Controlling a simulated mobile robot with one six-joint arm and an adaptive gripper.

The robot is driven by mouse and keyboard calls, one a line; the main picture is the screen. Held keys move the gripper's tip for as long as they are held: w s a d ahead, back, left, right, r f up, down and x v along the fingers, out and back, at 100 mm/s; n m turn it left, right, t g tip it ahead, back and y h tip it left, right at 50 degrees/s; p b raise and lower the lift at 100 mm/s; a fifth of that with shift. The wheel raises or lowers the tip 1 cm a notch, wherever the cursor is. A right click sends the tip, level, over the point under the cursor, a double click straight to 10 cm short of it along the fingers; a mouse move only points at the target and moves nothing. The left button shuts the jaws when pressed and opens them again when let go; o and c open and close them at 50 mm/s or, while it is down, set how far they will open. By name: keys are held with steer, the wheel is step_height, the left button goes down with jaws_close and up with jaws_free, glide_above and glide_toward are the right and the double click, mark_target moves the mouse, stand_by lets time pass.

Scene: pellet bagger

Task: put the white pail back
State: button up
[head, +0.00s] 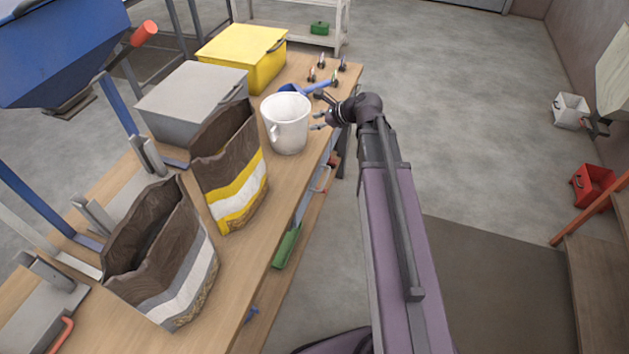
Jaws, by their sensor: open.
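The white pail (289,128) stands upright on the wooden workbench (262,283), near its right edge toward the far end. Its handle is on its left side. The pail looks empty, though its floor is only partly visible. My gripper (318,113) is just right of the pail near its rim, with the jaws open and pointing left toward it. Nothing shows between the fingers. I cannot tell whether a fingertip touches the pail.
A brown bag with a yellow band (230,170) stands close left of the pail, and another bag (165,255) is nearer. A grey box (192,100) and yellow box (243,58) stand behind. A blue scoop (305,88) lies beyond the pail.

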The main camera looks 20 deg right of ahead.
steer(key=s+a+f+n+g+h, duration=0.3)
steer(key=s+n, duration=0.5)
steer(key=n, duration=0.3)
steer(key=s+a+f+n+g+h, duration=0.3)
steer(key=s+f+n+g+h, duration=0.1)
steer(key=s+n, duration=0.5)
steer(key=n, duration=0.2)
steer(key=shift+s+f+n+g, duration=0.2)
steer(key=shift+f+n+g, duration=0.05)
steer(key=shift+n+g, duration=0.15)
